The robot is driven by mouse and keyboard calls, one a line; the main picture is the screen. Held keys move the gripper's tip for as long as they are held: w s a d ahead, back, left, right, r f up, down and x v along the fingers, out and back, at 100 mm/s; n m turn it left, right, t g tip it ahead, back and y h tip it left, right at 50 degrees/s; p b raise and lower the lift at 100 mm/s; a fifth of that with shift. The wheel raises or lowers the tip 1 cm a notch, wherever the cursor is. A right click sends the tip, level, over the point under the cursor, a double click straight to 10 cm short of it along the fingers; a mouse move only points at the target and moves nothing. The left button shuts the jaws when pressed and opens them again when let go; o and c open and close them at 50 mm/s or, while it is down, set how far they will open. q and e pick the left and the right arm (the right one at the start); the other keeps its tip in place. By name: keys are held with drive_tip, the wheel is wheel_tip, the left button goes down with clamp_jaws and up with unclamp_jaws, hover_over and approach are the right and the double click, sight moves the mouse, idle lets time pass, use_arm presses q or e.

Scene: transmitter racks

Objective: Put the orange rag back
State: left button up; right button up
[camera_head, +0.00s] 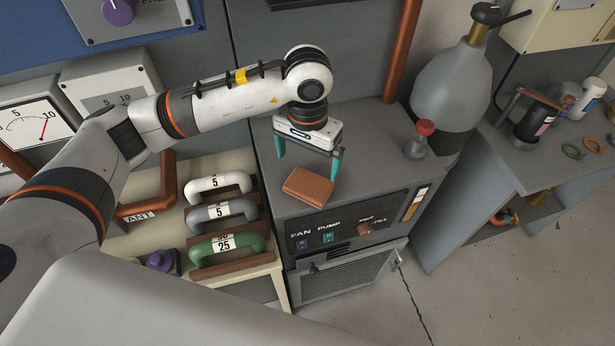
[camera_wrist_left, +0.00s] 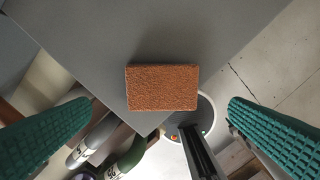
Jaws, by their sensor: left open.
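The orange rag (camera_head: 308,186) is a small folded, brownish-orange block. It lies flat on the grey cabinet top (camera_head: 375,140), near its front edge above the FAN and PUMP panel. My left gripper (camera_head: 307,163) is above and just behind the rag, pointing down, with its two green fingers spread. In the left wrist view the rag (camera_wrist_left: 162,88) shows whole, beyond the open fingers (camera_wrist_left: 150,125) and not between their tips. Nothing is held. My right gripper is not in either view.
A red-capped valve (camera_head: 420,138) stands on the cabinet top to the right, with a copper pipe (camera_head: 402,50) and a grey cylinder (camera_head: 452,85) behind. Handled plug-in units (camera_head: 222,212) sit to the left. A side bench (camera_head: 515,155) holds bottles and rings.

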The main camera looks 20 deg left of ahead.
use_arm(q)
wheel_tip(320, 180, up, 4)
drive_tip(key=shift+f+b, duration=0.1)
drive_tip(key=shift+b, duration=0.35)
